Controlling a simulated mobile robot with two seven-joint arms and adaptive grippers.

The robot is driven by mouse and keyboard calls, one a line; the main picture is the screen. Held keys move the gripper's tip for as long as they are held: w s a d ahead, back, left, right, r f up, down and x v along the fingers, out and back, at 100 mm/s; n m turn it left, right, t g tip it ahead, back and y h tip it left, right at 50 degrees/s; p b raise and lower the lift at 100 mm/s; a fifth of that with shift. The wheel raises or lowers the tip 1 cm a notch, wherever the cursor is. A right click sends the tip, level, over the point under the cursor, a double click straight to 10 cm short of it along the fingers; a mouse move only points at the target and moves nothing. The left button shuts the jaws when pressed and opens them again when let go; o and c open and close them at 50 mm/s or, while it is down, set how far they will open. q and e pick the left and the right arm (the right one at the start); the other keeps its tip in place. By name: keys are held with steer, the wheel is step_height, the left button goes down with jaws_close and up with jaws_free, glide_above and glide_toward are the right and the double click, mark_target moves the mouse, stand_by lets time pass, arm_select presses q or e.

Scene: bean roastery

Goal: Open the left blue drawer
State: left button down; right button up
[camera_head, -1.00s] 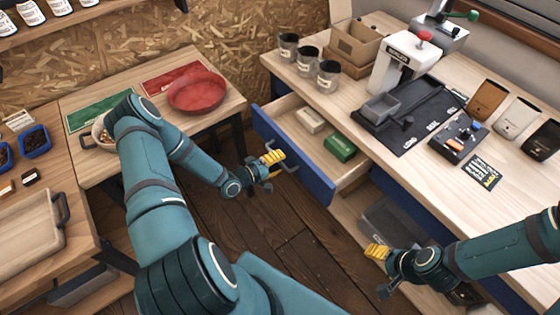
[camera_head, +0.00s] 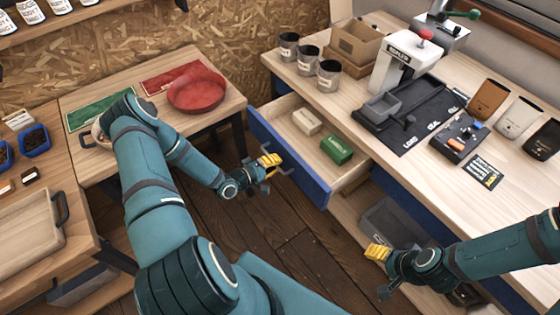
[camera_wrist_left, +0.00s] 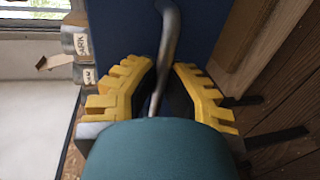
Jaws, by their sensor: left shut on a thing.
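The left blue drawer (camera_head: 315,182) stands pulled out from the workbench, its inside open to view. A pale box (camera_head: 306,121) and a green box (camera_head: 337,150) lie in it. My left gripper (camera_head: 271,161) is at the front of the drawer, its yellow fingers shut on the grey bar handle (camera_head: 284,172). In the left wrist view the handle (camera_wrist_left: 170,35) runs between the two fingers (camera_wrist_left: 165,72), against the blue drawer front (camera_wrist_left: 215,28). My right gripper (camera_head: 377,253) is low in front of the bench, away from the drawer; its finger gap is not clear.
The bench top (camera_head: 420,155) carries metal cups (camera_head: 328,75), a sealing press (camera_head: 403,62), a black mat (camera_head: 412,118) and several bags. A side table with a red bowl (camera_head: 197,92) stands left of the drawer. Dark floor (camera_head: 265,235) is clear in front.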

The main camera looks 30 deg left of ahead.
arm_select(q)
steer(key=v, duration=0.2)
steer(key=f+v, duration=0.1)
steer(key=v, duration=0.2)
steer(key=shift+b, duration=0.3)
steer(key=c, duration=1)
jaws_free()
steer(key=shift+p+v, duration=1.15)
steer(key=shift+v, duration=6.8)
steer(key=shift+s, duration=0.1)
steer(key=v, duration=1.2)
